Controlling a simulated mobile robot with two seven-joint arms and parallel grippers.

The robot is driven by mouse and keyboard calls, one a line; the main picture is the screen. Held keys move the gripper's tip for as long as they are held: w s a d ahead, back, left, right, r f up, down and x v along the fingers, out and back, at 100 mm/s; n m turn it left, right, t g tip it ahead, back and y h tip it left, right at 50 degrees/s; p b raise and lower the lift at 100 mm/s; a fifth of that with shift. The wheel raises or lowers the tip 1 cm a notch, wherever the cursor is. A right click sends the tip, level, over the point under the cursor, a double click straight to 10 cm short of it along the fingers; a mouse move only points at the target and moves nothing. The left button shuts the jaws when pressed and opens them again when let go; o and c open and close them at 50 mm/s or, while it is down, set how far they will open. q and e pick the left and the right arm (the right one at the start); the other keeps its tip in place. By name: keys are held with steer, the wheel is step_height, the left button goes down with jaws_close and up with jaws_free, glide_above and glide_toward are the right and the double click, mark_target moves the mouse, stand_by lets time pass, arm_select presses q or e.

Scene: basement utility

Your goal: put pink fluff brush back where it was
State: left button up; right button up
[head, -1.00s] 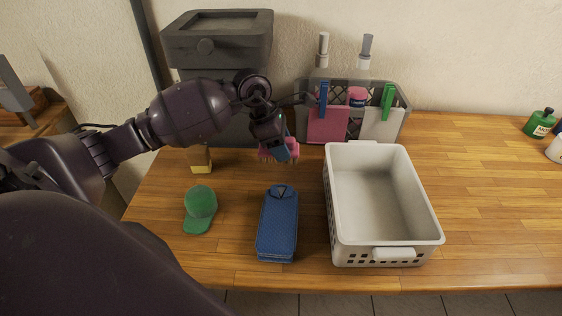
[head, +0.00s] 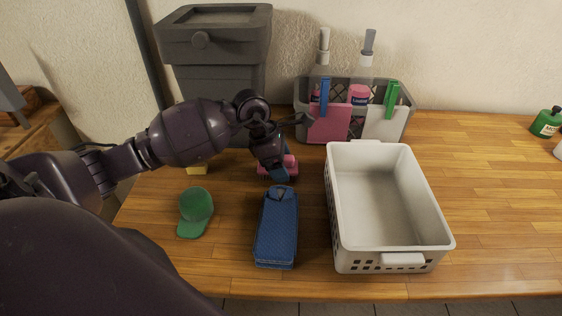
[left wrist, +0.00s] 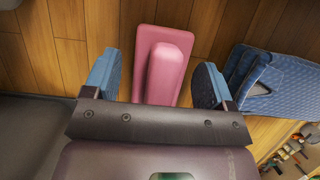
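The pink brush (head: 290,161) lies on the wooden table behind the blue quilted case, partly hidden by my left gripper (head: 279,172) in the head view. In the left wrist view the brush (left wrist: 165,68) shows a flat pink base with a raised, rounded pink handle. The blue fingers of my left gripper (left wrist: 160,82) are spread apart there, one on each side of the brush, with gaps between them and the handle. My right gripper is in neither view.
A blue case (head: 277,232) lies in front of the brush, and a green cap (head: 196,211) at its left. An empty white basket (head: 335,225) stands at the right. Behind are a grey caddy (head: 405,112) with bottles and a dark bin (head: 215,40). The table's right side is mostly clear.

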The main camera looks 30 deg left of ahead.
arm_select(q)
steer(key=shift+v, duration=3.95)
steer(key=shift+d, duration=0.1)
steer(key=shift+d+f, duration=0.1)
